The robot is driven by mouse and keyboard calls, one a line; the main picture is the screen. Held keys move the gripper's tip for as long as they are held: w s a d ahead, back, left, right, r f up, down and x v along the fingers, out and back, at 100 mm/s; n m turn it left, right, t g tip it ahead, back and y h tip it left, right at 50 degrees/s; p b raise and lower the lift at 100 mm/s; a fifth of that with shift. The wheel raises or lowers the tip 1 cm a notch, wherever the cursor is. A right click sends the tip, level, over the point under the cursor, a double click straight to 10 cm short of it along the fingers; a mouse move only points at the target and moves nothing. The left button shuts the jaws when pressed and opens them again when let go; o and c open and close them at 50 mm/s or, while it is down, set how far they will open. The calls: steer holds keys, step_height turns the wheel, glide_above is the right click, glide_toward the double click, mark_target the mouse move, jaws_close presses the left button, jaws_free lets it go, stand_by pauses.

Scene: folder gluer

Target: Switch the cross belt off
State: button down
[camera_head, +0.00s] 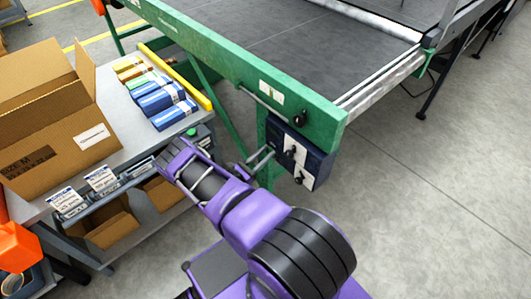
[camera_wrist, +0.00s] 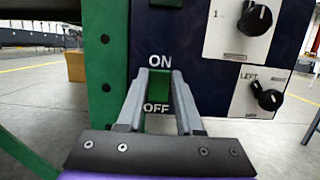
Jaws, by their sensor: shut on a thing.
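The dark blue control box (camera_head: 313,160) hangs under the corner of the green-framed belt table. In the wrist view, its face carries a green rocker switch (camera_wrist: 158,90) with ON printed above and OFF below. My gripper (camera_wrist: 161,73) has one finger on each side of this switch, its tips near the switch's upper part, and is shut on it. In the head view my gripper (camera_head: 268,154) reaches the left side of the box. The fingers hide the switch's side edges, and I cannot tell which way it is tipped.
Two black knobs, an upper one (camera_wrist: 255,17) and a lower one (camera_wrist: 267,96) beside LEFT, sit to the right of the switch. A green post (camera_wrist: 106,70) stands close on the left. A grey bench (camera_head: 130,110) carries cartons. Floor at the right is clear.

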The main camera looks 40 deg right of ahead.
stand_by(0.3)
steer(key=c, duration=0.6)
jaws_free()
steer(key=shift+o, duration=0.2)
steer(key=v, duration=1.7)
steer(key=shift+a+f, duration=0.15)
steer(key=shift+a, duration=0.05)
steer(key=shift+s, duration=0.1)
